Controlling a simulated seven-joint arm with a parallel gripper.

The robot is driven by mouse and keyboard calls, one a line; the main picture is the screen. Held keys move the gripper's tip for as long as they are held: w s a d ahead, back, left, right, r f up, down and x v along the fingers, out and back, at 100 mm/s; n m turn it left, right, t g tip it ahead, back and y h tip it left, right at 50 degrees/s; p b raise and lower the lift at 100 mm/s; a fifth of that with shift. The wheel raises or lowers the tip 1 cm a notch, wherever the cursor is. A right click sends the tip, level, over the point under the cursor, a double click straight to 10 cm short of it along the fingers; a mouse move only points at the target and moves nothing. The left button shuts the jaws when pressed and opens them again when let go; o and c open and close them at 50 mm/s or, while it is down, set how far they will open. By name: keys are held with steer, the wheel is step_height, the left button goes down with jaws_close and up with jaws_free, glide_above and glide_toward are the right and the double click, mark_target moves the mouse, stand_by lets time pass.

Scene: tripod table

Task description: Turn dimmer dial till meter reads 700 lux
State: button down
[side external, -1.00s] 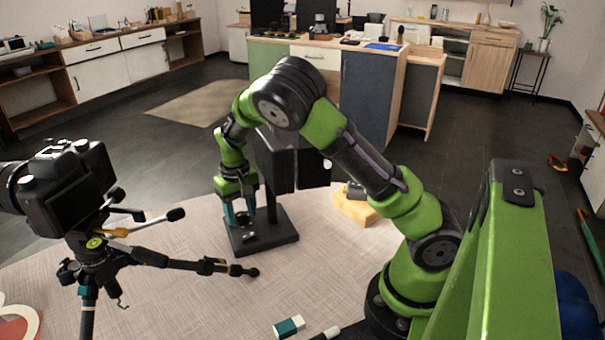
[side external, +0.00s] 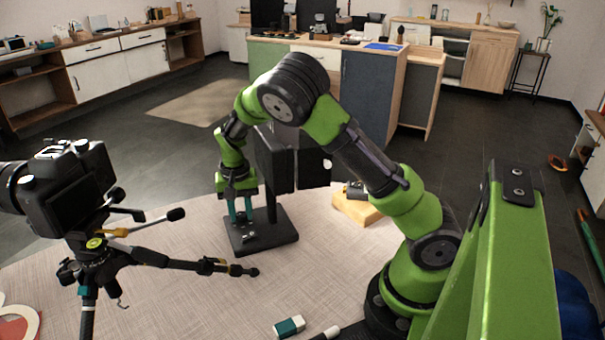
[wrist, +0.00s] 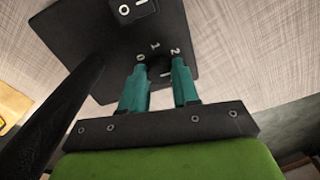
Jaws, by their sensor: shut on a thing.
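The black base (side external: 282,232) of a lamp-like stand with a dark upright panel (side external: 274,165) sits on the table. In the wrist view, the base (wrist: 75,30) carries the marks 0, 1 and 2 around a small dark dial (wrist: 157,70). My gripper (side external: 241,222) points down over the base's left part. In the wrist view my gripper's teal fingers (wrist: 160,72) stand either side of the dial and are shut on it, largely hiding it. The dial's pointer is hidden. I cannot make out a meter reading.
A rocker switch (wrist: 133,10) is on the base near the dial. A camera on a tripod (side external: 75,190) stands at left, one leg reaching toward the base. A wooden block (side external: 357,208) with a small grey item is behind right. An eraser-like block (side external: 289,327) lies in front.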

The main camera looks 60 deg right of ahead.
mark_target(241, 214)
steer(key=c, duration=0.8)
jaws_free()
step_height(241, 214, up, 17)
steer(key=shift+r, duration=0.1)
